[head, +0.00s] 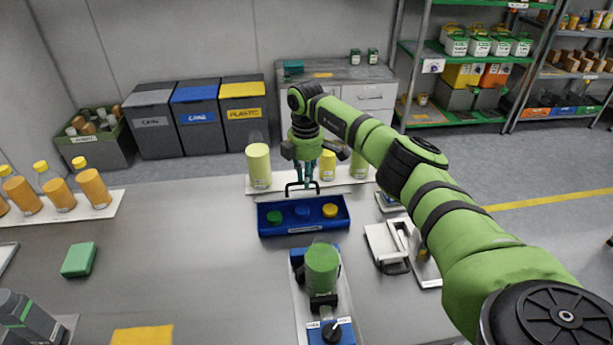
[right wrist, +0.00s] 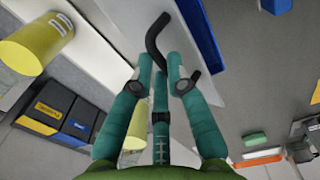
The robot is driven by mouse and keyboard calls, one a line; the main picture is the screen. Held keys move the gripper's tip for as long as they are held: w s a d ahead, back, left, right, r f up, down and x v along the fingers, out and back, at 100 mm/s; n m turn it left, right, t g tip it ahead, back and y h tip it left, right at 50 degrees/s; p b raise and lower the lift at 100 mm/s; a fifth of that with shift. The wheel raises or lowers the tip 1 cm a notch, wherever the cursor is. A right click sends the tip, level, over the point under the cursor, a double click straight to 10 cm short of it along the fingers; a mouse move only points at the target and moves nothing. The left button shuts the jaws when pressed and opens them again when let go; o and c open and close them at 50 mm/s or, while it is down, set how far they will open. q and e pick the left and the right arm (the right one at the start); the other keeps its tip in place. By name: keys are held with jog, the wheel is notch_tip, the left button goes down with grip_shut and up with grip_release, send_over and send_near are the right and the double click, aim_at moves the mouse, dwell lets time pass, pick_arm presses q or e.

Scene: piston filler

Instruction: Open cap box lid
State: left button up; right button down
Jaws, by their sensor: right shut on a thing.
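The blue cap box (head: 262,222) stands on the table with a green cap (head: 274,217), a blue cap (head: 302,212) and a yellow cap (head: 330,210) showing in it. A black bar handle (head: 290,190) stands at its back edge; the handle also shows in the right wrist view (right wrist: 153,42). My right gripper (head: 306,184) points down with its fingers shut on the handle; its teal fingers show in the right wrist view (right wrist: 165,78). My left gripper is out of view.
A white tray (head: 250,190) with yellow-green containers stands behind the box. A filler with a green cylinder (head: 322,265) is in front. A white device (head: 383,240) is to the right. A green block (head: 79,260) lies left; the table between is clear.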

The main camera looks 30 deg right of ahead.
aim_at(306, 194)
jog(key=shift+s+d+f, duration=0.1)
jog(key=shift+f, duration=0.25)
jog(key=c, duration=1.2)
grip_release()
jog(key=shift+w+d+f, duration=0.2)
jog(key=shift+w+f, duration=0.15)
jog(key=shift+w, duration=0.3)
jog(key=shift+s+a+r, duration=0.15)
jog(key=shift+s+r, duration=0.1)
jog(key=shift+r, duration=0.45)
notch_tip(306, 194, up, 11)
jog(key=shift+w+f, duration=0.1)
jog(key=shift+w, duration=0.05)
